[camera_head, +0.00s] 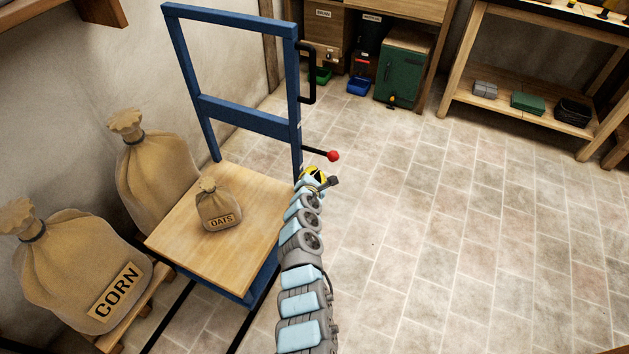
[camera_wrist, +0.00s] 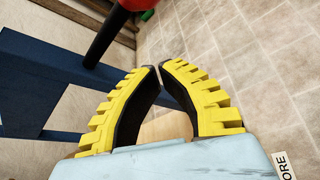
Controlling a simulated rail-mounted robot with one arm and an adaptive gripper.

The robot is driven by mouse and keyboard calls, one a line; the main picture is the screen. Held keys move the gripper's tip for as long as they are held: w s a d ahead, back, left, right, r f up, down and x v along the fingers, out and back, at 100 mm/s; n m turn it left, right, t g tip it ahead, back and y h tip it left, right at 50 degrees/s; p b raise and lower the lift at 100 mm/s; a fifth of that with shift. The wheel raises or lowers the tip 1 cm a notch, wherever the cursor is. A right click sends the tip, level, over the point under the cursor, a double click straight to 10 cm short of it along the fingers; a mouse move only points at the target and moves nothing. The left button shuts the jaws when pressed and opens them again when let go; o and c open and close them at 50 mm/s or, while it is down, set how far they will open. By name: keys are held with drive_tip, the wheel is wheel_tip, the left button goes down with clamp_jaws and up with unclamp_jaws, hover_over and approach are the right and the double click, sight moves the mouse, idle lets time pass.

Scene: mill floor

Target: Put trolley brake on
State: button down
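The trolley has a blue upright frame (camera_head: 245,118) and a wooden deck (camera_head: 180,235). A black brake lever (camera_head: 318,151) with a red ball knob (camera_head: 333,156) sticks out to the right from the frame's right post. In the wrist view the knob (camera_wrist: 133,4) is cut off by the top edge, and the lever (camera_wrist: 105,35) runs down-left from it. My gripper (camera_head: 318,174) is just below the knob in the head view, apart from it. In the wrist view its yellow-backed fingers (camera_wrist: 158,67) almost meet at the tips, with nothing between them.
An oats sack (camera_head: 217,207) sits on the deck. Corn sacks (camera_head: 85,265) stand on a pallet to the left. A black handle (camera_head: 308,72) is on the right post above the lever. A green cabinet (camera_head: 403,68) and shelf are behind. The floor (camera_head: 450,230) at right is clear.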

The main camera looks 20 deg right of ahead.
sight(319, 152)
drive_tip(key=shift+w+d+r, duration=0.35)
drive_tip(key=shift+d+r, duration=0.2)
drive_tip(key=shift+d, duration=0.3)
drive_tip(key=shift+w+d+r, duration=0.35)
drive_tip(key=shift+d+r, duration=0.15)
drive_tip(key=shift+d, duration=0.3)
drive_tip(key=shift+r, duration=0.1)
drive_tip(key=shift+r+p, duration=0.2)
drive_tip(key=shift+p, duration=0.25)
